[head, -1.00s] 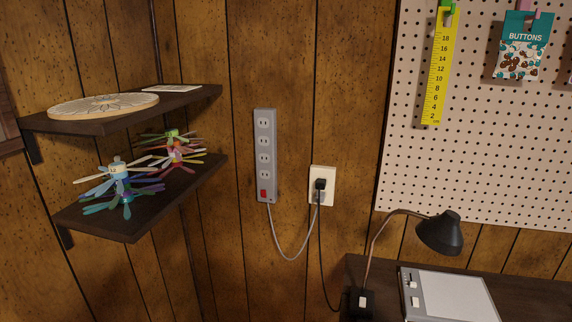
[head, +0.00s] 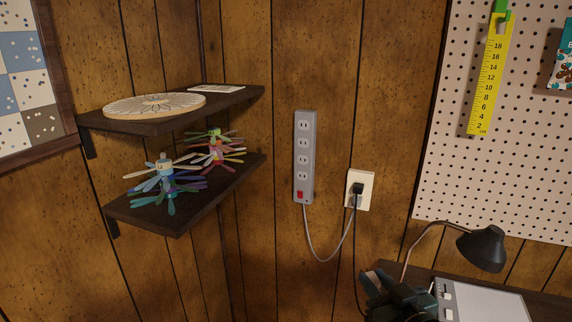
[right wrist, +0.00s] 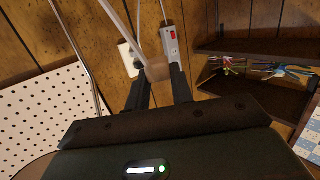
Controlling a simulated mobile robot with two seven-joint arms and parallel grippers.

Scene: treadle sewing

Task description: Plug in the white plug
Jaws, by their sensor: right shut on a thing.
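The grey power strip (head: 304,150) hangs upright on the wood wall, with several sockets facing out and a red switch at its lower end. In the right wrist view its switch end (right wrist: 174,44) shows beyond the fingers. My right gripper (head: 388,288) is low in the head view, below the wall outlet and in front of the desk. In the right wrist view it is shut on a small tan-looking piece (right wrist: 157,70) with a pale cord-like strip beside it. I cannot tell for sure that this is the white plug. My left gripper is not in view.
A white wall outlet (head: 366,198) holds a black plug (head: 357,189); a grey cord links strip and outlet. A black lamp (head: 482,248) stands on the desk at right. Dark shelves (head: 180,210) with several colourful figures jut out at left. The wall before the strip is clear.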

